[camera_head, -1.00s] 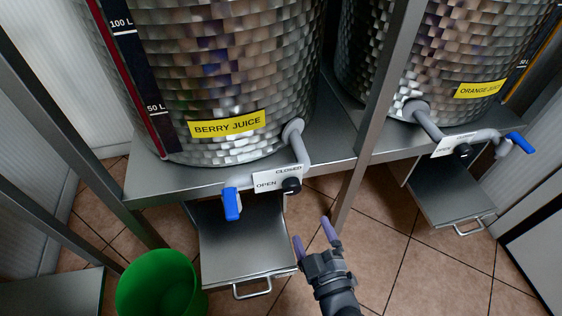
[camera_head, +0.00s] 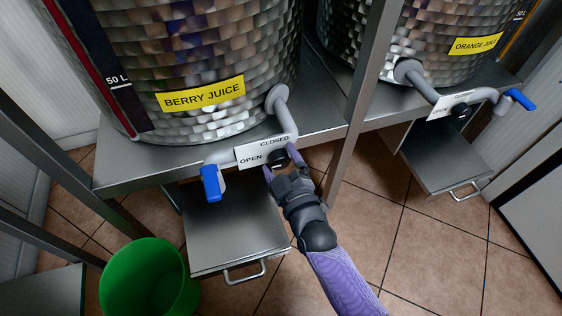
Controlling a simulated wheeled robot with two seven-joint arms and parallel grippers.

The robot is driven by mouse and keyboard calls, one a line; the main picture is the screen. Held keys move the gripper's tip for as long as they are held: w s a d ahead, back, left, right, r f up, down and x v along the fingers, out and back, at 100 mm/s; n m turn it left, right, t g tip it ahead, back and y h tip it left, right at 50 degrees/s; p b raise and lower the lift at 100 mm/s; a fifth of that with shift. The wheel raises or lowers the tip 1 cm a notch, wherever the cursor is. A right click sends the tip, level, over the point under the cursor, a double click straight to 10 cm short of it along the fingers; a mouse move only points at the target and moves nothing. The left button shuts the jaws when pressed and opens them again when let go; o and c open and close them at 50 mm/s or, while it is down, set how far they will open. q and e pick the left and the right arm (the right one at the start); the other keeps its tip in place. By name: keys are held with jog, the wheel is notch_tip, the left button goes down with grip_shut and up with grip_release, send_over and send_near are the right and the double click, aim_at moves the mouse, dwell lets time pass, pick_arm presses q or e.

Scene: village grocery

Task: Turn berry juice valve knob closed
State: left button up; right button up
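The black berry juice valve knob (camera_head: 278,157) sits on the grey pipe below the yellow BERRY JUICE label (camera_head: 201,95). A white plate (camera_head: 248,155) beside it reads OPEN at the left and CLOSED at the upper right. The knob's pointer is too small to read. My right gripper (camera_head: 279,162) is open, with one purple fingertip on each side of the knob. I cannot tell whether the fingertips touch it. A blue tap handle (camera_head: 211,182) hangs at the pipe's left end. My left gripper is not in view.
A metal post (camera_head: 352,130) rises just right of the gripper. An orange juice tank with its own knob (camera_head: 461,112) stands farther right. A metal tray (camera_head: 235,232) lies below the valve, with a green bucket (camera_head: 150,282) at its left.

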jog(key=c, duration=1.1)
